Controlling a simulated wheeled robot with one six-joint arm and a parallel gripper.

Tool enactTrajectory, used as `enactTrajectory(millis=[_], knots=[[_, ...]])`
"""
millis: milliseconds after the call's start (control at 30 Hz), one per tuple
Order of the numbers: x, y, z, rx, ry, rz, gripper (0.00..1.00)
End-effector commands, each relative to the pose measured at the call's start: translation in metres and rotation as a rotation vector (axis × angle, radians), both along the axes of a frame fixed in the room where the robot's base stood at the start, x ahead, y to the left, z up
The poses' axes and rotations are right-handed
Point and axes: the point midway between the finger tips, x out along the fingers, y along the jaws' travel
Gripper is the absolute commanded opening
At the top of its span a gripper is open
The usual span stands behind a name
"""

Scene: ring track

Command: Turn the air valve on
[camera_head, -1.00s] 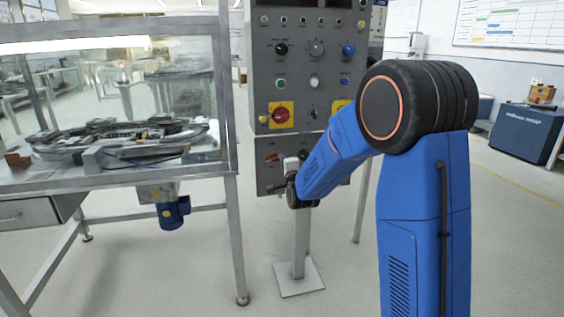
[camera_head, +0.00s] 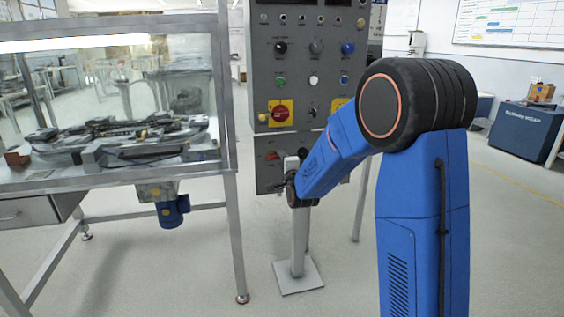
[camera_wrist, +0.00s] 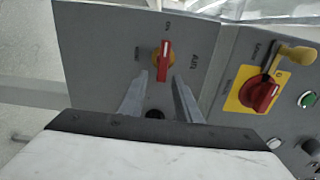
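The air valve is most likely the red handle on an orange round base (camera_wrist: 164,60) on the lower grey panel; small labels beside it are hard to read. In the wrist view its handle points up and down the picture. It shows small in the head view (camera_head: 272,155). My gripper (camera_wrist: 160,76) is open, its two metal fingers apart, with the tips just below and on either side of the handle. I cannot tell whether they touch it. In the head view my gripper (camera_head: 287,184) is in front of the lower panel, its fingers partly hidden.
A larger red switch on a yellow plate (camera_wrist: 260,93) with a yellow lever lies to the right on the upper panel. The control cabinet (camera_head: 300,70) holds several knobs. A glass-sided table (camera_head: 228,140) stands left. Open floor lies around the post's base plate (camera_head: 299,277).

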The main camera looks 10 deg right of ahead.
Motion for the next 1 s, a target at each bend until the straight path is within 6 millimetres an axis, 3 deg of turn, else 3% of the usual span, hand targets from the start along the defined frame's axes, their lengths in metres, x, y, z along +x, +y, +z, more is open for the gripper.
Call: enactTrajectory(millis=[267,1000], knots=[[-0.018,0.000,0.001,0.000,-0.001,0.000,0.30],[-0.155,0.000,0.000,0.000,0.000,0.000,0.30]])
